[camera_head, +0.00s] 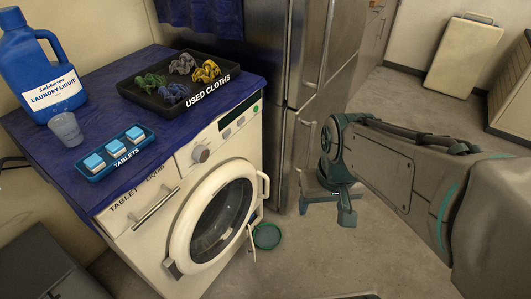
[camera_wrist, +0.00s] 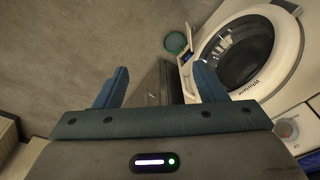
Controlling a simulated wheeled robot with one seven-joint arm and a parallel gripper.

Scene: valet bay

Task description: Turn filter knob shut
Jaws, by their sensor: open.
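The white washing machine (camera_head: 185,215) stands at the left, its round door (camera_head: 215,215) shut. At its lower right corner a small pale flap (camera_head: 251,243) stands out from the front; it also shows in the wrist view (camera_wrist: 188,32). I cannot clearly make out the filter knob by this flap. A round green-rimmed dish (camera_head: 267,236) lies low beside the flap, and it shows in the wrist view (camera_wrist: 175,42). My gripper (camera_head: 346,213) is open and empty, right of the machine and apart from it. Its two fingers show in the wrist view (camera_wrist: 160,85).
A tray of used cloths (camera_head: 150,100), a blue laundry liquid jug (camera_head: 40,80), a cup (camera_head: 66,129) and tablets in a blue tray (camera_head: 115,155) sit on top. A steel fridge (camera_head: 300,120) stands close behind. Some floor (camera_head: 320,260) in front is clear.

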